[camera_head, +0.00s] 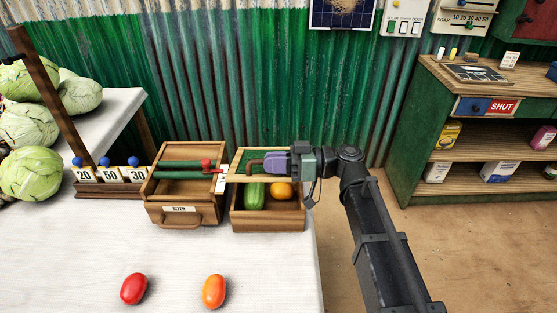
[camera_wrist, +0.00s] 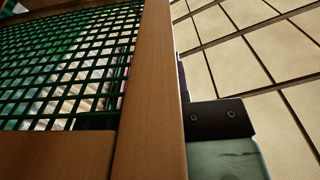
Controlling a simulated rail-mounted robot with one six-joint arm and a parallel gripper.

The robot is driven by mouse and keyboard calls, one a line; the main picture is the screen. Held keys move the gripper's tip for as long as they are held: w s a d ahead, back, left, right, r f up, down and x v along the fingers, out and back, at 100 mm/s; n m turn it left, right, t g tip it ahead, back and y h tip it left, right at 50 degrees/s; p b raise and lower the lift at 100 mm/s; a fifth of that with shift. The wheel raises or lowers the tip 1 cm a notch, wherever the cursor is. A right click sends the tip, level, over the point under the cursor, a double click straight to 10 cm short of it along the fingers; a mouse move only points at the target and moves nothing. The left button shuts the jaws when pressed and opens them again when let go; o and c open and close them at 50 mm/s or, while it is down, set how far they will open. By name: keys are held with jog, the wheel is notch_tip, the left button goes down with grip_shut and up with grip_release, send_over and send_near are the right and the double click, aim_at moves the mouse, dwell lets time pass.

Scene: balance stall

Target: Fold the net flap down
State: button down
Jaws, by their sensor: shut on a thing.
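The net flap is a light wooden frame with green netting (camera_head: 252,157) above the right-hand wooden box (camera_head: 268,226). Its front bar (camera_head: 250,178) crosses above the box opening. In the wrist view, the flap's wooden bar (camera_wrist: 150,90) and green net (camera_wrist: 65,65) fill the left and middle. A cucumber (camera_head: 255,196) and an orange fruit (camera_head: 281,190) lie in the box.
A red fruit (camera_head: 133,289) and an orange-red fruit (camera_head: 214,291) lie on the white table (camera_head: 180,260). Number cards (camera_head: 110,174) and cabbages (camera_head: 30,173) are farther left.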

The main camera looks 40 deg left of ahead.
jog(key=c, duration=1.1)
grip_release()
jog(key=shift+w, duration=0.1)
jog(key=v, duration=1)
jog(key=shift+w+d, duration=0.25)
